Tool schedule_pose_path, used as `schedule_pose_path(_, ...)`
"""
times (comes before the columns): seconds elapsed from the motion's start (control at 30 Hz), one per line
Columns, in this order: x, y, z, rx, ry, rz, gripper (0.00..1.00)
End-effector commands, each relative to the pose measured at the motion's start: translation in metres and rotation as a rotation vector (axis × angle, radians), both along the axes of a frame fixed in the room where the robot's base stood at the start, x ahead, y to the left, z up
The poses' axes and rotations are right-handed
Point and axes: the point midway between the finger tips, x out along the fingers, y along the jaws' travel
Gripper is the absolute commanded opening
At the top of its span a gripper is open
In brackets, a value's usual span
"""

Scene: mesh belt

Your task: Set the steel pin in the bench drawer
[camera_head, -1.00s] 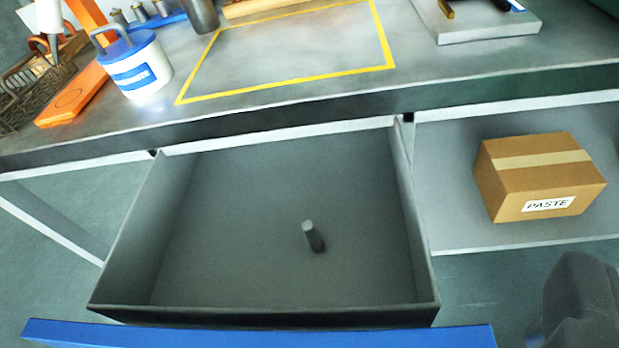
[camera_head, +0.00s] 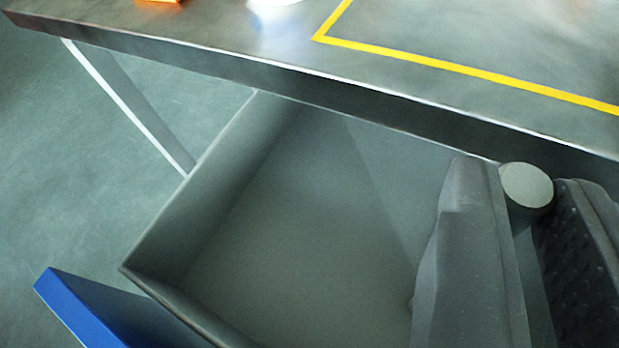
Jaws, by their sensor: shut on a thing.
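My gripper (camera_head: 527,225) is at the lower right, its two dark fingers shut on the steel pin (camera_head: 527,186). The pin is a grey cylinder with its pale round end facing me; the fingers hide most of its length. The bench drawer (camera_head: 195,215) is pulled open, grey inside, with a blue front (camera_head: 105,310) at the lower left. The gripper and pin cover the drawer's right side in the picture; I cannot tell their height above its floor. A small rounded edge shows beside the left finger, too hidden to identify.
The bench top (camera_head: 440,40) runs above the drawer, with a yellow outline (camera_head: 440,62) on it and a pale object (camera_head: 272,4) cut off at the top. A bench leg (camera_head: 130,105) stands left of the drawer. The drawer's visible left floor is clear.

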Motion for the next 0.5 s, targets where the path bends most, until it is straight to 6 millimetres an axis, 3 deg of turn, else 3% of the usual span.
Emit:
schedule_pose_path(0.1,0.031,0.002,-0.009,-0.002,0.005,0.134,0.00)
schedule_pose_path(0.3,0.070,0.015,-0.031,-0.001,0.006,0.377,0.00)
schedule_pose_path(0.5,0.087,0.027,-0.045,-0.002,0.003,0.558,0.00)
